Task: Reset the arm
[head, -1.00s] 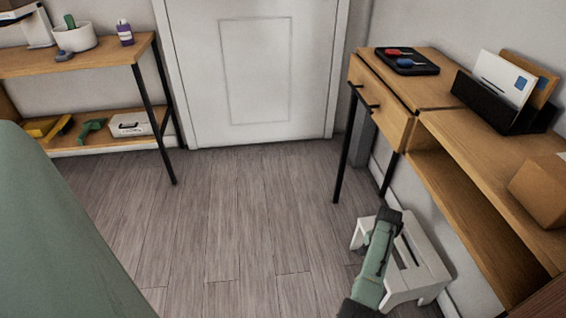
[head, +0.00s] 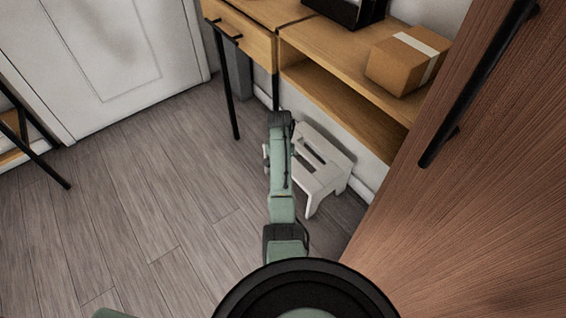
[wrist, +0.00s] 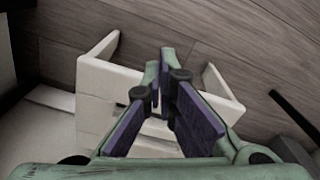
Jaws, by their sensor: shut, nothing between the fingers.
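My arm (head: 281,180) shows in the head view, green with dark joints, reaching forward over the floor beside a white step stool. In the wrist view, my gripper (wrist: 164,90) has green fingers with purple pads that come together at the tips. It is shut with nothing between the fingers. The white step stool (wrist: 100,75) lies behind the fingers in that view, and it also shows in the head view (head: 325,178), partly hidden by my arm. I cannot tell the height of the gripper above the stool.
A wooden desk (head: 345,105) with a drawer and a cardboard box (head: 400,65) stands along the wall. A brown wooden door panel (head: 470,200) with a black handle rises close on the right. A white door (head: 115,50) is at the back left. The floor (head: 150,210) at left is clear.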

